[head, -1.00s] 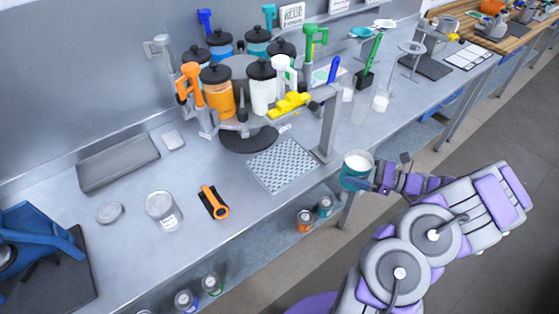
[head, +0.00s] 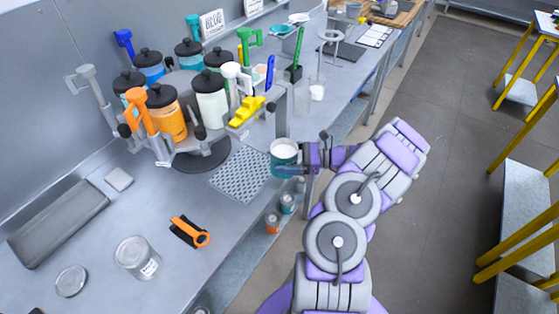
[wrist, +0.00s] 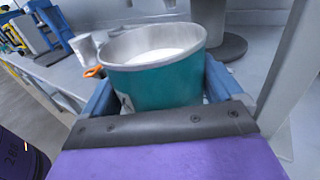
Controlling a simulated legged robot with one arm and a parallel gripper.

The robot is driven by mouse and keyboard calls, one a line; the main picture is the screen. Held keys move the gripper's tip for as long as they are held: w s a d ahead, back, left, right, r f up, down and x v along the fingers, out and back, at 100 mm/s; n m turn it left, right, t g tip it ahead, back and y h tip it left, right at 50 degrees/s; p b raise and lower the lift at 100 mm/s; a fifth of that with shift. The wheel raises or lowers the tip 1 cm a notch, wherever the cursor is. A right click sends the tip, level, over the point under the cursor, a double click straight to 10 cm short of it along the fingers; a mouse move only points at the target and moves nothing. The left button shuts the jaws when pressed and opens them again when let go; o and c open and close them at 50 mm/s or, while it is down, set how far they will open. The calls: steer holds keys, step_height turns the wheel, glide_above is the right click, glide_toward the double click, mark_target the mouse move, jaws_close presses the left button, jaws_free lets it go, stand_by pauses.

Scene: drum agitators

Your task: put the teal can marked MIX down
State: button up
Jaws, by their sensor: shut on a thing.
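The teal can (head: 284,157) is open at the top, with white contents inside. In the wrist view the teal can (wrist: 160,72) stands upright between the two blue fingers of my gripper (wrist: 165,95); any MIX marking is mostly hidden there. In the head view my gripper (head: 290,170) is shut on the can and holds it at the front edge of the grey bench (head: 190,225), right of the perforated plate (head: 240,175). I cannot tell how high the can is above the bench.
A dispenser carousel with several colored canisters (head: 168,115) stands behind the plate. A metal post (head: 282,112) rises behind the held can. Small cans (head: 287,203) sit on the lower shelf.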

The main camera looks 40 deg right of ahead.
steer(key=x, duration=0.3)
steer(key=w+f+b+x, duration=0.1)
steer(key=x, duration=0.3)
steer(key=d+b+x, duration=0.1)
steer(key=x, duration=0.3)
steer(key=shift+w+a+f, duration=0.2)
steer(key=shift+w, duration=0.15)
steer(key=shift+w+a, duration=0.2)
steer(key=shift+w, duration=0.25)
steer(key=shift+w+d, duration=0.15)
steer(key=shift+d, duration=0.05)
steer(key=shift+w+f+b, duration=0.1)
steer(key=shift+w+b, duration=0.05)
steer(key=shift+b, duration=0.2)
steer(key=shift+w+a, duration=0.25)
steer(key=f, duration=0.1)
steer(key=f+b, duration=0.1)
steer(key=f, duration=0.1)
steer(key=shift+a+f, duration=0.2)
steer(key=shift+a, duration=0.2)
steer(key=shift+d, duration=0.25)
steer(key=shift+d+f, duration=0.1)
